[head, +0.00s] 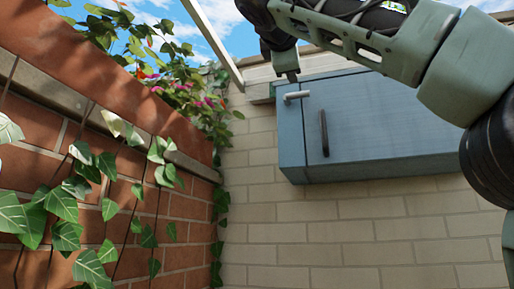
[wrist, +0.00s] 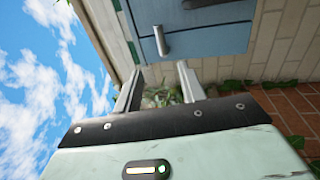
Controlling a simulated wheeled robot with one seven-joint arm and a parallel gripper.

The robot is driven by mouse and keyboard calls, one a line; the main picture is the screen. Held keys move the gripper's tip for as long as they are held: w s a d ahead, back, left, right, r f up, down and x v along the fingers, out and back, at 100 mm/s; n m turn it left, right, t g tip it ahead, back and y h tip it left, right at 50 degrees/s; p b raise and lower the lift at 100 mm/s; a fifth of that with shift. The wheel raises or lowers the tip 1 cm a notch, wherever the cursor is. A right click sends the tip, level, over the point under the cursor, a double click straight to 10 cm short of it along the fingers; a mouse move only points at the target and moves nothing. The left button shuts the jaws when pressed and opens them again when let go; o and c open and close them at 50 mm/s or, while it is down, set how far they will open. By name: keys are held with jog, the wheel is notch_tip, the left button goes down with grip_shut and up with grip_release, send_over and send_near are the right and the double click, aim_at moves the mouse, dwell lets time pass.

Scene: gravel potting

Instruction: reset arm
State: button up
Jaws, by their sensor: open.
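My gripper (head: 291,77) is at the top of the head view, just above the upper left corner of a blue-grey wall cabinet (head: 390,128). In the wrist view its two fingers (wrist: 160,70) are spread apart, with nothing held between them. A short pale metal bar (head: 297,95) on the cabinet lies just below the fingertips in the head view; it also shows in the wrist view (wrist: 162,42), beyond the fingers. A dark upright handle (head: 324,133) is on the cabinet front. The cabinet looks closed. My arm crosses the upper right and hides part of its top.
A pale block wall (head: 330,235) carries the cabinet. A red brick wall (head: 130,195) with ivy (head: 62,205) runs along the left, with flowering plants (head: 180,85) above it. A pale slanted beam (head: 213,42) is left of my gripper. Space below the cabinet looks clear.

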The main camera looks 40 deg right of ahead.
jog(key=w+a+f+n+y+b, duration=0.1)
jog(key=w+a+f+n+y, duration=0.35)
jog(key=f, duration=0.95)
jog(key=w+a+f+n+y+b, duration=0.2)
jog(key=w+a+f+y, duration=0.4)
jog(key=w+a+f, duration=0.6)
jog(key=s+a+f+g+y, duration=0.1)
jog(key=s+a+f+y, duration=0.15)
jog(key=f, duration=1.15)
jog(key=s+a+f+m+g+y+b, duration=0.1)
jog(key=s+f+g, duration=0.3)
jog(key=f, duration=0.7)
jog(key=s+a+f+m+g+y+b, duration=0.1)
jog(key=s+f+g, duration=0.1)
jog(key=s+f, duration=0.65)
jog(key=s+a+f+m+g+y+b, duration=0.1)
jog(key=s+f+g+b, duration=0.15)
jog(key=f, duration=1.05)
jog(key=s+d+f+m+g, duration=0.2)
jog(key=s+f+m+g, duration=0.1)
jog(key=s+f, duration=0.5)
jog(key=shift+s+d+f+y, duration=0.2)
jog(key=shift+s+f+y, duration=0.15)
jog(key=shift+s, duration=0.6)
jog(key=shift+m, duration=0.25)
